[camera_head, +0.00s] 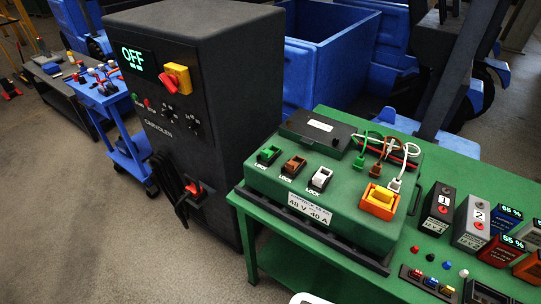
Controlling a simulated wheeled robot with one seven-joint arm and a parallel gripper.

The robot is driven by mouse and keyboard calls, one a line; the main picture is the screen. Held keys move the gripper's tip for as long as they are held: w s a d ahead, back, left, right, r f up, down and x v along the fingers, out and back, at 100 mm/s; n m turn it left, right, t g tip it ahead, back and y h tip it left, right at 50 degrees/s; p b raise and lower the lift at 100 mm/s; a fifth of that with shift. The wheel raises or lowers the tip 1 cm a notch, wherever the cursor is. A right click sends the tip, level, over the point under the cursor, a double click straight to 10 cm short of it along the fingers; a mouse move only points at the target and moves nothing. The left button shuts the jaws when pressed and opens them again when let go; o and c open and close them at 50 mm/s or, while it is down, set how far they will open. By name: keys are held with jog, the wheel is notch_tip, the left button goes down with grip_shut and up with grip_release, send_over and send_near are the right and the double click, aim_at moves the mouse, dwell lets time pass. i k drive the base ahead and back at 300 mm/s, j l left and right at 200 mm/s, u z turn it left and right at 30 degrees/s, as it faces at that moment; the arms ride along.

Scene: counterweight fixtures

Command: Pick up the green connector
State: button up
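The green connector (359,160) lies on top of the green charger box (330,205), near its back edge. A thin green cable loops up from it. A brown connector (374,169) and a white connector (394,184) lie to its right on their own cables. Three sockets marked LOCK sit on the box to the left: a green socket (268,155), a brown socket (294,166) and a white socket (320,179). My gripper is not visible; only a small white rounded piece shows at the bottom edge, and I cannot tell what it is.
A yellow-orange switch (380,201) stands on the box's right front. The box rests on a green table (300,272) with numbered battery packs (438,208) at right. A dark cabinet (210,110) reading OFF stands at left. Blue bins (330,55) are behind. Floor is free front left.

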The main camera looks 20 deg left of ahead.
aim_at(358, 164)
jog(key=j+u, duration=0.4)
jog(key=i+j+u, duration=0.1)
jog(key=j+u, duration=0.25)
jog(key=l, duration=0.1)
